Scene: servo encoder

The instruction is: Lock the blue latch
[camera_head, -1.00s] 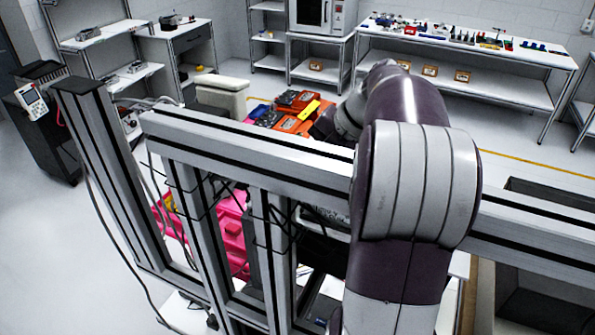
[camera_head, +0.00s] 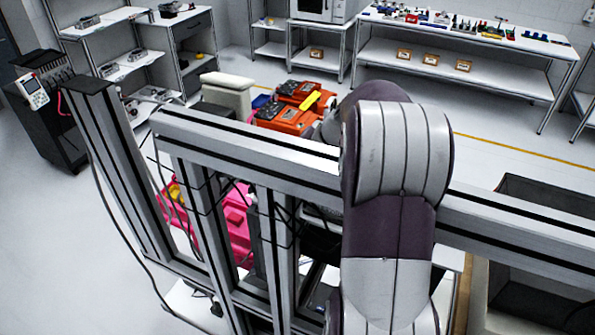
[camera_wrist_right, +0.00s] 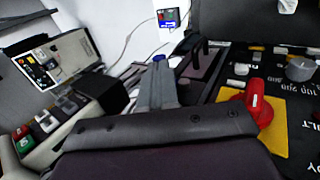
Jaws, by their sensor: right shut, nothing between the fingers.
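In the right wrist view my right gripper (camera_wrist_right: 158,72) shows as a dark palm with narrow grey fingers closed together, pointing away from the camera. A small blue piece (camera_wrist_right: 158,58) shows at the fingertips. It may be the blue latch, but it is too small to be sure, and I cannot tell whether the fingers touch it. In the head view my right arm rises at centre right and bends over behind the metal frame. Its gripper is hidden there. My left gripper is not in view.
A red rotary handle (camera_wrist_right: 258,103) on a yellow plate (camera_wrist_right: 277,128) stands right of the fingers. A light panel with buttons (camera_wrist_right: 58,62) is at left. In the head view a metal frame beam (camera_head: 250,148) crosses before me. Orange cases (camera_head: 290,118) and a pink object (camera_head: 236,222) lie behind it.

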